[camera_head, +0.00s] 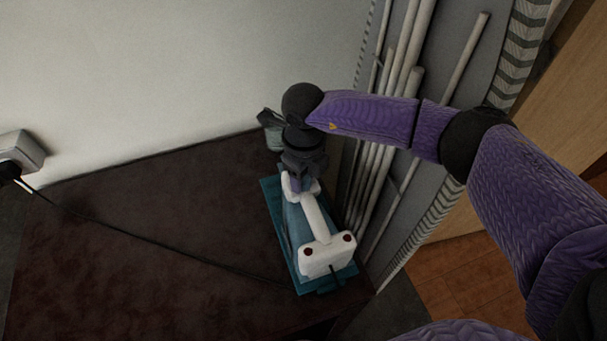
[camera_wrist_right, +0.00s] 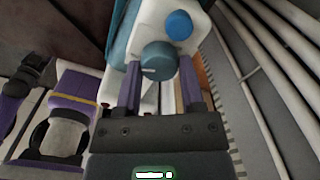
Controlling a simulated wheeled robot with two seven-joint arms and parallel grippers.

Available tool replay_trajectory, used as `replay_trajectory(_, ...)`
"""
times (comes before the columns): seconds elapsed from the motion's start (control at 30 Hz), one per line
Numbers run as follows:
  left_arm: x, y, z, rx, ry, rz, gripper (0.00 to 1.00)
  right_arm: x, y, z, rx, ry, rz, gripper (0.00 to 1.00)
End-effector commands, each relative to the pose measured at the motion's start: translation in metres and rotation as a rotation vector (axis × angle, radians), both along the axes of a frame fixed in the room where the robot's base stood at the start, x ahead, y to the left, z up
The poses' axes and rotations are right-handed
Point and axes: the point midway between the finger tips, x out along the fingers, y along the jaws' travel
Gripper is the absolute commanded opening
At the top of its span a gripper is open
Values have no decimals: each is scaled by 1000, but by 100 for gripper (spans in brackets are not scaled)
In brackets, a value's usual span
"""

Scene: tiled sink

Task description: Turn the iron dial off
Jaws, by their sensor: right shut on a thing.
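The iron (camera_head: 315,225) is white and teal and rests on a teal stand (camera_head: 284,247) on the dark table. Its round grey-teal dial (camera_wrist_right: 158,60) shows in the right wrist view, with a blue button (camera_wrist_right: 179,25) just above and right of it. My right gripper (camera_head: 299,180) reaches the far end of the iron from above. In the wrist view its two purple fingers (camera_wrist_right: 160,76) are on either side of the dial and shut on it. In the head view the dial is hidden by the gripper. My left gripper is not seen in the head view.
The dark table top (camera_head: 140,230) is clear left of the iron except for a black cord (camera_head: 150,241). The cord runs to a wall socket (camera_head: 20,158). White pipes (camera_head: 400,95) stand close on the right. A pale wall (camera_head: 180,70) is behind.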

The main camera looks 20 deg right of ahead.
Motion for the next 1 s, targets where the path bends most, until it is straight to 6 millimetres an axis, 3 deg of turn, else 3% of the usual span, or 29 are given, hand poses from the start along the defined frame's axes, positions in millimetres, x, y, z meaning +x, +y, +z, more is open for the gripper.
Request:
replay_trajectory(0.4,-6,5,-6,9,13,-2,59,1,0,0,2,-4,241,0)
replay_trajectory(1.0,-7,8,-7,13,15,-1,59,1,-1,1,1,-3,308,0)
